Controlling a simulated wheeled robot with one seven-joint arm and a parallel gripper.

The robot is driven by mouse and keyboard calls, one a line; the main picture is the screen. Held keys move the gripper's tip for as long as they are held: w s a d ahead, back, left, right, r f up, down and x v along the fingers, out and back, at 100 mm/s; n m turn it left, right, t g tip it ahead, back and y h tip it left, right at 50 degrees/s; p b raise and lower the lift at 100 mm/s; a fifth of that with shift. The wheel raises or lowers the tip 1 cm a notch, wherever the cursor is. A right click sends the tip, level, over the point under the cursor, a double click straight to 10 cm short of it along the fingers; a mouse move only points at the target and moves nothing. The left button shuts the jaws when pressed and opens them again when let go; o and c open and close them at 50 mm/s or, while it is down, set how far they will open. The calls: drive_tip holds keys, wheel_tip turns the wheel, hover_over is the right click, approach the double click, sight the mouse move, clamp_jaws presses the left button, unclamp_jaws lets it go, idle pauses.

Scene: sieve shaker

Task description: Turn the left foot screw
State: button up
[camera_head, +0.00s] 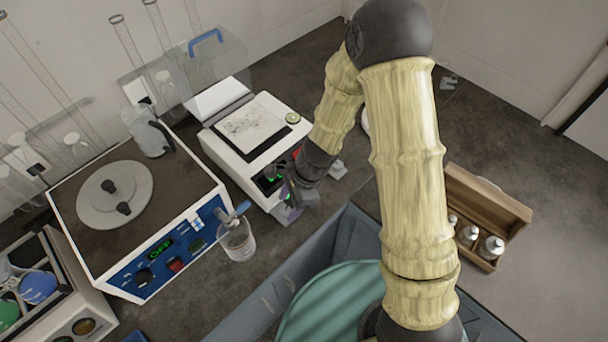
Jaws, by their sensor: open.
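A white bench instrument (213,143) with a square pale plate (250,124) on top stands at the middle of the bench. A small round greenish-yellow disc (292,118) sits at its back right corner. A dark panel with green digits (270,179) is on its front. My gripper (295,203) is at the front of this instrument, pointing down, and is open. The dark wrist and the fingers cover part of the front edge. I cannot make out the left foot screw clearly, nor whether a finger touches it. A small grey piece (338,170) shows right of the wrist.
A blue-fronted hotplate-like device (165,262) stands left, with a small beaker (238,242) at its right corner. A wooden box (487,195) with metal weights is at the right. Glassware stands along the back. Bare bench (480,110) lies at the back right.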

drive_tip(key=p+v, duration=0.2)
drive_tip(key=v, duration=1.3)
drive_tip(key=shift+r, duration=0.4)
drive_tip(key=shift+w, duration=0.1)
drive_tip(key=s+d+r+n+t+h, duration=0.2)
drive_tip(key=d+n, duration=0.4)
drive_tip(key=d, duration=0.2)
drive_tip(key=s+d+r+n+t+h, duration=0.2)
drive_tip(key=d+r+n, duration=0.1)
drive_tip(key=d+n, duration=0.4)
drive_tip(key=shift+s+d, duration=0.4)
drive_tip(key=shift+d, duration=0.55)
drive_tip(key=c, duration=0.3)
drive_tip(key=shift+a, duration=0.1)
drive_tip(key=shift+c, duration=0.2)
